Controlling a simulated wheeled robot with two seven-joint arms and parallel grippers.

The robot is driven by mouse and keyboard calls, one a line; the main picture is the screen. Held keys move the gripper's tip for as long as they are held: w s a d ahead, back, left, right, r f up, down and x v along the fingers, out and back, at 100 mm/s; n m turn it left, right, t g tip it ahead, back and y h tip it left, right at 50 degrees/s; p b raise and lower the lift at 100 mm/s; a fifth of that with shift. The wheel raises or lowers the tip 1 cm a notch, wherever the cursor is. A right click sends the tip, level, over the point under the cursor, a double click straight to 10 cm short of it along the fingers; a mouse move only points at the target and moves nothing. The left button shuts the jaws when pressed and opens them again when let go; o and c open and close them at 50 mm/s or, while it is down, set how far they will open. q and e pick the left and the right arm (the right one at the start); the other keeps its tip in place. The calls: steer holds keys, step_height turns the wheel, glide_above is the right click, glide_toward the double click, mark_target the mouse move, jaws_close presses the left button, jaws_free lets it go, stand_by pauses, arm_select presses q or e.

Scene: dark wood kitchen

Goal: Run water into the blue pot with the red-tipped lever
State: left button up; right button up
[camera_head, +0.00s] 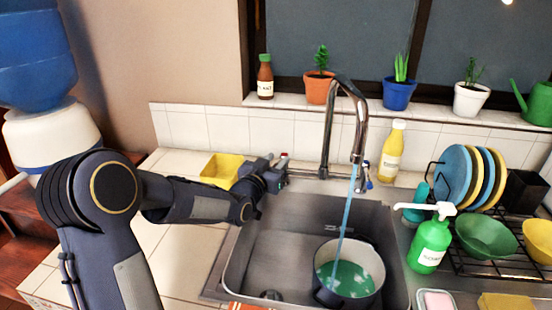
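The dark blue pot (322,293) stands in the sink under the spout, with a pale inside and greenish water in it. A blue stream of water (347,215) runs from the chrome faucet (328,130) into the pot. The red-tipped lever (284,156) is at the left of the faucet base. My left gripper (274,174) is right at this lever; its fingers are small and partly overlap it, so I cannot tell whether they are open or shut. A blue-tipped lever (369,183) is on the faucet's right side. My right gripper is out of view.
A yellow container (222,167) sits behind my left forearm. A green soap bottle (431,243) and a dish rack with plates (453,172) and bowls stand right of the sink (256,232). A yellow bottle (391,155) stands behind it. Potted plants line the sill (436,114).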

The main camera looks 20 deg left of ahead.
arm_select(q)
steer(key=s+d+r, duration=0.6)
steer(key=s+r, duration=0.6)
steer(key=shift+s+p, duration=0.3)
steer(key=shift+d, duration=0.1)
stand_by(6.4)
